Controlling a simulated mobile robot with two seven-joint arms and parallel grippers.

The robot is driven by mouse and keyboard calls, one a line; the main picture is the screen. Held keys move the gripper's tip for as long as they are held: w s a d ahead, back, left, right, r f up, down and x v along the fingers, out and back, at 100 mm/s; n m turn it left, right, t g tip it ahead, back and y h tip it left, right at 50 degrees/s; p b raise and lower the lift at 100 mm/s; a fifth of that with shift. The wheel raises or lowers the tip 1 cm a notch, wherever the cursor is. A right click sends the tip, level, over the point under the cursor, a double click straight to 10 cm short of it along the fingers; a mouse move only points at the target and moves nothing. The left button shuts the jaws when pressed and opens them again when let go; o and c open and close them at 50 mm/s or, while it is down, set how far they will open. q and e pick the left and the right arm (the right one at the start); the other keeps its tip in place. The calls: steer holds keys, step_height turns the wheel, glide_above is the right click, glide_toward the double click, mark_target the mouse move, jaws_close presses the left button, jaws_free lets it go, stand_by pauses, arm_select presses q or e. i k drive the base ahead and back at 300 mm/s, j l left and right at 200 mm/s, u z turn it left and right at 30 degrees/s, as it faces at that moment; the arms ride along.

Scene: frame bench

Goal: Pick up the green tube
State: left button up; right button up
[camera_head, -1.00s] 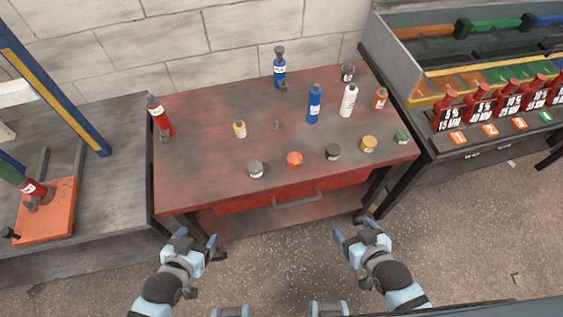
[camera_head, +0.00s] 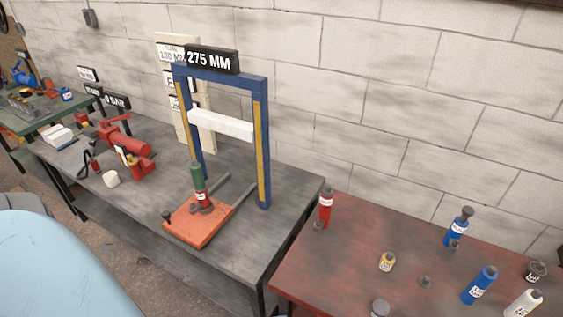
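I cannot tell whether the green and red parts are one piece. A blue frame (camera_head: 262,150) with yellow strips and a white crossbar (camera_head: 222,125) rises behind and to the right of the tube. Neither of my grippers is in view.
The grey bench (camera_head: 270,232) also carries a red tool (camera_head: 127,142) at the left. A red table (camera_head: 345,270) with a red bottle (camera_head: 326,207), blue bottles (camera_head: 478,285) and small jars stands at the right. A block wall closes the back.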

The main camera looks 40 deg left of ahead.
mark_target(195, 167)
steer(key=u, duration=1.85)
